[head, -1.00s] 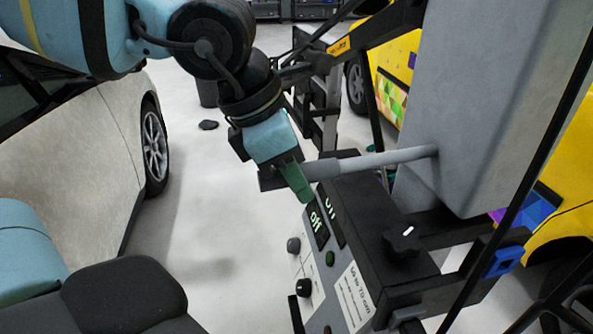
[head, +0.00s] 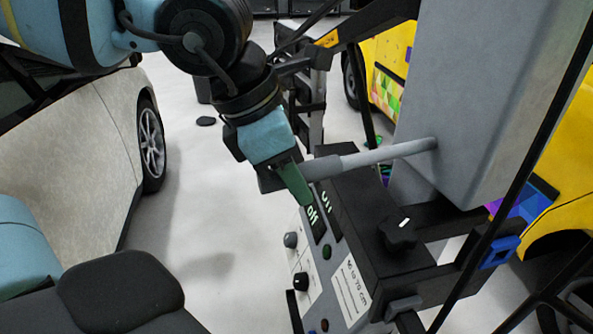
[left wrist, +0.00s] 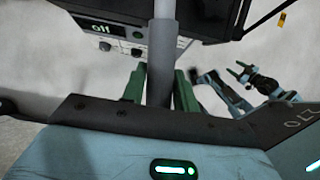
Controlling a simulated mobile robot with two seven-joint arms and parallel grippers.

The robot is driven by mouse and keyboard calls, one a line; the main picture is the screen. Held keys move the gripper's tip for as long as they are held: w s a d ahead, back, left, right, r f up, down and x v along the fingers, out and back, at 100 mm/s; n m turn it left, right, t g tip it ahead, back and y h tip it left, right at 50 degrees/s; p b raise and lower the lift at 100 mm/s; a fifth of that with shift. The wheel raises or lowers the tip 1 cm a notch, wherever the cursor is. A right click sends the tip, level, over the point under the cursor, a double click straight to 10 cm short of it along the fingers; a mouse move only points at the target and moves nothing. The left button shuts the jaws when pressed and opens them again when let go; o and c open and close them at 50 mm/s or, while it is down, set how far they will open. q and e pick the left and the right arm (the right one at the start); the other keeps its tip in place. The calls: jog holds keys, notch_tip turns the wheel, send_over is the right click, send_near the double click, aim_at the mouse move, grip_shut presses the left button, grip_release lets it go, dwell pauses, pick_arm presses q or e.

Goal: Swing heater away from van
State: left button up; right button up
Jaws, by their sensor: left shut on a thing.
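The heater is a large grey housing (head: 475,90) at the right of the head view. A grey bar handle (head: 385,154) sticks out of it to the left. Below the handle is a black control box (head: 375,225) with an "off" display, knobs and a distance label. My left gripper (head: 293,182), with green fingers, is shut on the handle near its free end. In the left wrist view the handle (left wrist: 163,60) runs between the two green fingers (left wrist: 158,88). The yellow van (head: 570,130) is behind the heater at the right. My right gripper is not in the head view.
A pale silver car (head: 70,150) stands at the left. Bare light floor (head: 195,200) lies between it and the heater stand. A black stand frame (head: 310,110) and a small dark object on the floor (head: 206,121) are farther back.

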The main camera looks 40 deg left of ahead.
pick_arm(q)
jog(key=shift+s+d+f, duration=0.15)
jog(key=shift+s, duration=0.2)
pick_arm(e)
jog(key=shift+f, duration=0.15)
pick_arm(q)
jog(key=shift+s+d, duration=0.35)
jog(key=shift+d, duration=0.15)
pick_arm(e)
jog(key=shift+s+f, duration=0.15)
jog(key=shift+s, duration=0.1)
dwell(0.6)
pick_arm(q)
jog(key=o, duration=1.1)
jog(key=shift+s+a, duration=0.1)
jog(key=shift+a, duration=0.15)
jog(key=shift+d, duration=0.1)
jog(key=shift+r, duration=0.2)
